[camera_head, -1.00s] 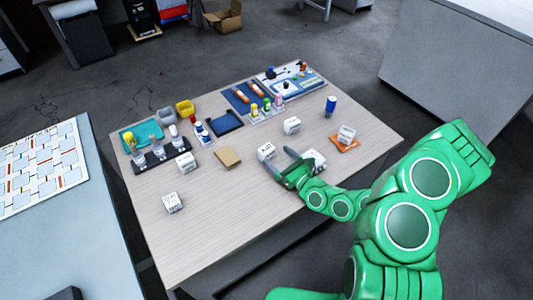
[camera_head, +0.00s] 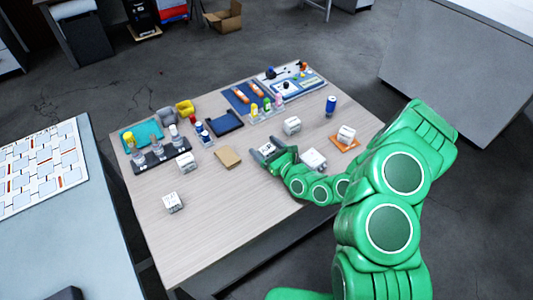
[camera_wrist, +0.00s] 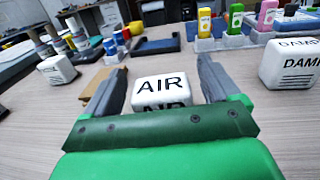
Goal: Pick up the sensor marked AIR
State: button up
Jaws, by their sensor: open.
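The sensor marked AIR (camera_wrist: 162,90) is a white block with black letters. In the wrist view it sits on the table between the two fingers of my gripper (camera_wrist: 168,85). The fingers are open, one on each side of it, with a gap visible on both sides. Its lower front is hidden behind my green gripper body. In the head view my gripper (camera_head: 267,155) is low over the middle of the table, around the AIR sensor (camera_head: 267,148), which is partly covered.
A white block marked DAMP (camera_wrist: 292,64) stands to the right in the wrist view. A brown pad (camera_head: 228,158) lies left of my gripper, and a white block (camera_head: 313,159) is close on its right. The table's front left is mostly clear.

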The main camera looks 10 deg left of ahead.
jog(key=shift+w+a, duration=0.2)
jog(key=shift+a, duration=0.05)
jog(key=shift+c, duration=0.3)
jog(key=c, duration=1)
jog(key=shift+r, duration=0.1)
